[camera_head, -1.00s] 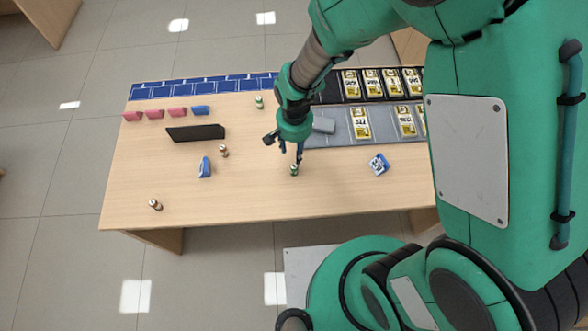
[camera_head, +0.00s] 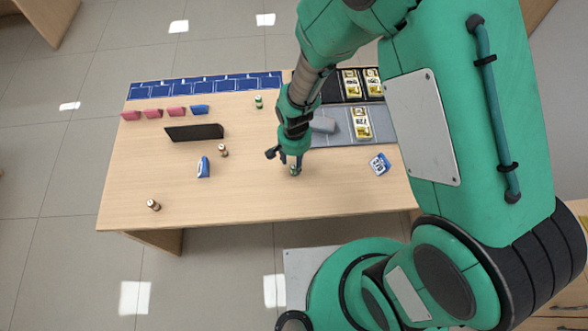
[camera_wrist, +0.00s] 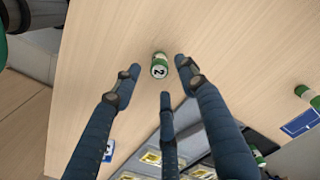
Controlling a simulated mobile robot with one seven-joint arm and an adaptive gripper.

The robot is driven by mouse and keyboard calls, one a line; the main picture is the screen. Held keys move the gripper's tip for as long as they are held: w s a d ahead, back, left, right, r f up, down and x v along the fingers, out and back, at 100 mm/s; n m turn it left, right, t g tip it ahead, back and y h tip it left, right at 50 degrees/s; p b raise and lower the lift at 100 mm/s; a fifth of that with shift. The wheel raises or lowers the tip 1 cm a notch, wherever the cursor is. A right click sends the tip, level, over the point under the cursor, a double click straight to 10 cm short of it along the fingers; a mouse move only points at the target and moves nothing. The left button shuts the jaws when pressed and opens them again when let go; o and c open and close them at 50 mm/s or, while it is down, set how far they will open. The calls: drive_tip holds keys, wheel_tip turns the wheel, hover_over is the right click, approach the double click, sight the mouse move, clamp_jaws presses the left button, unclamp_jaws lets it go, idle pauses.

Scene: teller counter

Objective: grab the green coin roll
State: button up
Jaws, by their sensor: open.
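A green coin roll (camera_head: 294,170) stands upright on the wooden counter near its middle. In the wrist view its top, marked with a 2, shows on the green coin roll (camera_wrist: 159,68). My gripper (camera_head: 291,162) is open above and around this roll. In the wrist view the spread fingers of my gripper (camera_wrist: 157,80) are on several sides of it, and I see no contact. Another green roll (camera_head: 259,101) stands farther back, by the blue strip; a green roll (camera_wrist: 307,96) shows at the right in the wrist view.
Brown coin rolls (camera_head: 223,151) and (camera_head: 153,205) stand to the left. A dark upright panel (camera_head: 194,133), a blue bundle (camera_head: 203,167) and a blue-white block (camera_head: 379,164) are around. A grey tray (camera_head: 340,133) with banknote stacks lies behind right.

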sight(294, 166)
drive_tip(key=shift+a+f+b, duration=0.1)
drive_tip(key=shift+f+b, duration=0.6)
drive_tip(key=shift+f, duration=1.9)
clamp_jaws()
